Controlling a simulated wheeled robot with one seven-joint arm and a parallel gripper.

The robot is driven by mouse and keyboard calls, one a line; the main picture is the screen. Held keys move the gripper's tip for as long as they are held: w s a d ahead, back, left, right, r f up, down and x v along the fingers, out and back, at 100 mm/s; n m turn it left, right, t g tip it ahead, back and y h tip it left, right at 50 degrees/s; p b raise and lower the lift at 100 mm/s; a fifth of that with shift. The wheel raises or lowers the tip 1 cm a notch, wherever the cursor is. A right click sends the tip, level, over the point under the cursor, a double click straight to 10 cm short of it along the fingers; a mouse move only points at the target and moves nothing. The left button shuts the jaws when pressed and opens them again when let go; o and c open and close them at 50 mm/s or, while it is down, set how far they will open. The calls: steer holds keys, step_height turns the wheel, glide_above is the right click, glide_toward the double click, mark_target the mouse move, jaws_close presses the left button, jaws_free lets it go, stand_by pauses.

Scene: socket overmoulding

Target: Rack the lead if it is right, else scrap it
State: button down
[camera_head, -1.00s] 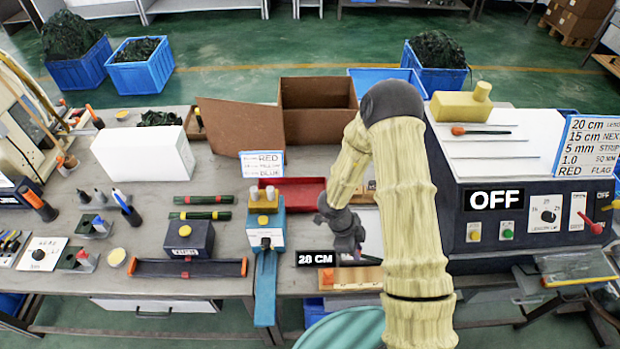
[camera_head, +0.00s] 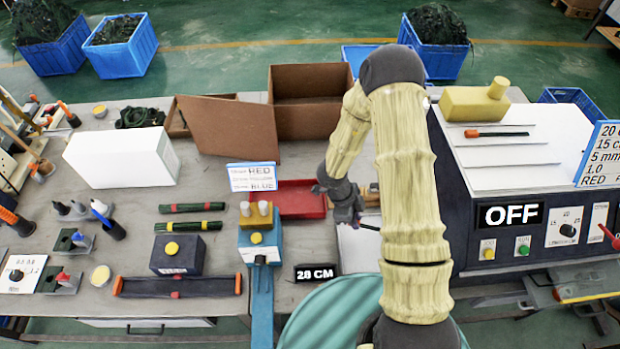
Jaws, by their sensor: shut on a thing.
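My gripper (camera_head: 347,212) hangs over the bench, left of my arm and right of the blue press-like fixture. It is shut, with a short dark piece (camera_head: 369,228), apparently the lead, showing at its right side. Most of the piece is hidden by the gripper and arm, so its colour, length and ends cannot be told. A display (camera_head: 316,272) below the gripper reads 28 CM. The order sign (camera_head: 598,155) at the right is cut off, showing 20, 15 c, 5 mm, 1.0 and RED.
A red tray (camera_head: 301,212) lies left of the gripper, beside the blue fixture (camera_head: 262,262). The machine (camera_head: 508,214) marked OFF stands close right of my arm. A brown box (camera_head: 312,132) stands behind.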

steer(key=shift+s+a, duration=0.2)
steer(key=shift+s, duration=0.2)
steer(key=w+a+f+n+t+y+b, duration=0.1)
steer(key=w+a+f+n+t, duration=0.15)
steer(key=w+n, duration=0.35)
steer(key=w+a+f+n+t+b, duration=0.1)
steer(key=w+a+n+t, duration=0.1)
steer(key=w+a+n, duration=0.3)
steer(key=n+g+y+b, duration=0.25)
steer(key=n+y, duration=0.55)
steer(key=n, duration=1.7)
glide_above(306, 201)
steer(key=f, duration=0.1)
steer(key=n, duration=0.2)
steer(key=d+n+b, duration=0.1)
steer(key=shift+d+n+g, duration=0.15)
steer(key=shift+n+g, duration=0.15)
steer(key=shift+n, duration=0.1)
steer(key=shift+d+f+b, duration=0.1)
steer(key=shift+b, duration=0.35)
steer(key=shift+f+b, duration=0.3)
steer(key=shift+b, duration=0.05)
step_height(306, 201, down, 6)
steer(key=b, duration=0.5)
steer(key=shift+r, duration=0.1)
